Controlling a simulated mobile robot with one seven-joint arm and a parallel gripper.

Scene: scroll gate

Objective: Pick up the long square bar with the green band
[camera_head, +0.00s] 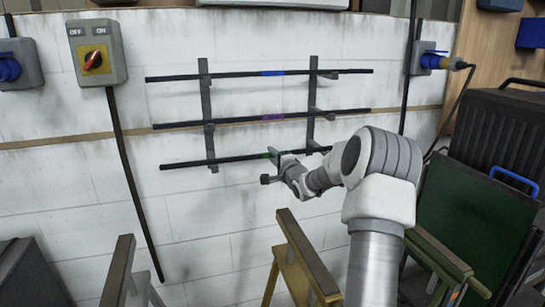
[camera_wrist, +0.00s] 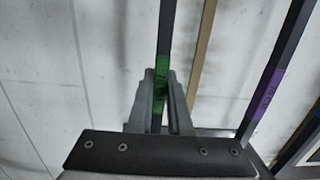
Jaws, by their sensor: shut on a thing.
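The long dark square bar with the green band (camera_head: 215,160) runs level across the lowest pegs of the wall rack, its left end past the left upright. My gripper (camera_head: 274,157) is at its green band, right of the middle between the uprights. In the wrist view the green band (camera_wrist: 161,82) lies between the two grey fingers of my gripper (camera_wrist: 162,76), which are shut on it. I cannot tell whether the bar still rests on the pegs.
The wall rack (camera_head: 206,100) also bears a bar with a purple band (camera_head: 235,119) and a top bar with a blue band (camera_head: 230,75). A switch box (camera_head: 97,52) hangs at left. Trestles (camera_head: 298,250) and a dark green panel (camera_head: 470,215) stand in front of the wall.

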